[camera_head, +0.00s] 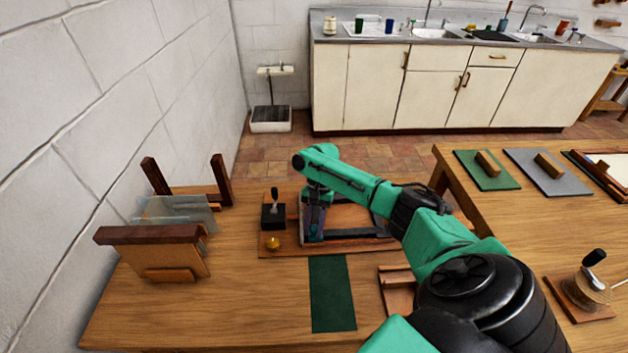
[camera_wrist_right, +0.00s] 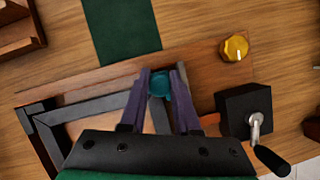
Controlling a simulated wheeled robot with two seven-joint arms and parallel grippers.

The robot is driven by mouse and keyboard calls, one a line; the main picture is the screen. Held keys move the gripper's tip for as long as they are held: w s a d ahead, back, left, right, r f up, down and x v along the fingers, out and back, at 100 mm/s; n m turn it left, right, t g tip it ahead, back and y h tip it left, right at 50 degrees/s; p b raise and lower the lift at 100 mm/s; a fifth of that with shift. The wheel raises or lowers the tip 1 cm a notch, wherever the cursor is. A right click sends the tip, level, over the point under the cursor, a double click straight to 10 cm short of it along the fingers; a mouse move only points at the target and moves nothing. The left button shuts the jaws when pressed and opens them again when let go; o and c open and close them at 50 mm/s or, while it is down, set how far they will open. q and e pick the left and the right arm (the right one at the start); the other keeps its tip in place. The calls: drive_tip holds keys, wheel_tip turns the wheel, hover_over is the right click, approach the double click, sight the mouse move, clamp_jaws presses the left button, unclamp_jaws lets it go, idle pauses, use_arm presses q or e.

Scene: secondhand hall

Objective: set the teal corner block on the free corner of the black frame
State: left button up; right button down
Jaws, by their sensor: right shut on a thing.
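The teal corner block (camera_wrist_right: 160,85) shows in the right wrist view between the two purple-grey fingers of my right gripper (camera_wrist_right: 161,90), which is shut on it. The black frame (camera_wrist_right: 90,108) lies on a wooden board, and its bars run up to the gripper. The block is by the frame's corner nearest the yellow knob; I cannot tell whether it touches the frame. In the head view my right gripper (camera_head: 313,232) points down at the left end of the frame (camera_head: 350,236), and my arm hides part of the frame. My left gripper is not in view.
The wooden board (camera_head: 285,250) carries a black lever block (camera_head: 272,216) and a yellow knob (camera_head: 273,243), close left of the gripper. A green mat (camera_head: 332,293) lies in front. A wooden rack with glass panes (camera_head: 165,252) stands at left. The table's front left is clear.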

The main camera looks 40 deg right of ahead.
drive_tip(key=shift+f, duration=0.4)
idle(0.5)
drive_tip(key=c, duration=0.6)
unclamp_jaws()
drive_tip(key=shift+o, duration=0.2)
drive_tip(key=shift+r, duration=0.1)
drive_tip(key=b+v, duration=0.1)
drive_tip(key=v, duration=1.3)
drive_tip(key=shift+d+r, duration=0.15)
drive_tip(key=shift+r, duration=0.05)
drive_tip(key=shift+w, duration=0.1)
